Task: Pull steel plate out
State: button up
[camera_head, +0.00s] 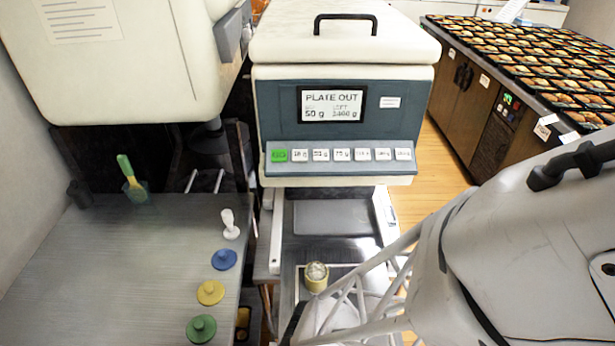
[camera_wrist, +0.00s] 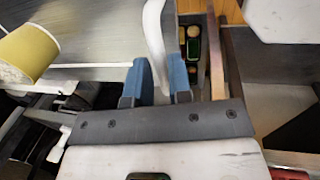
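The steel plate (camera_head: 330,217) lies flat under the dispenser, partly in its shadow. Its front part is partly hidden by my arm. In the wrist view a grey steel surface (camera_wrist: 100,35) fills the upper left. My gripper (camera_wrist: 162,72) has two blue fingers, one on each side of a white curved bar (camera_wrist: 154,30), which looks like a handle. The gap is narrow and I cannot tell whether the fingers press on it. The gripper is hidden in the head view. A yellow cup with pale contents (camera_head: 316,278) stands at the front; it also shows in the wrist view (camera_wrist: 30,52).
The dispenser (camera_head: 345,100) reads "PLATE OUT" and has one green button lit. A bench (camera_head: 130,270) at left holds a white stamp and blue, yellow and green knobbed discs. Filled bento trays (camera_head: 530,55) cover the right counter. Wooden floor shows between.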

jog(key=o, duration=0.3)
jog(key=shift+s+r, duration=0.1)
jog(key=shift+r, duration=0.05)
notch_tip(320, 180, up, 7)
jog(key=s, duration=0.1)
jog(key=shift+s, duration=0.2)
dwell(0.6)
jog(key=shift+r, duration=0.15)
dwell(0.6)
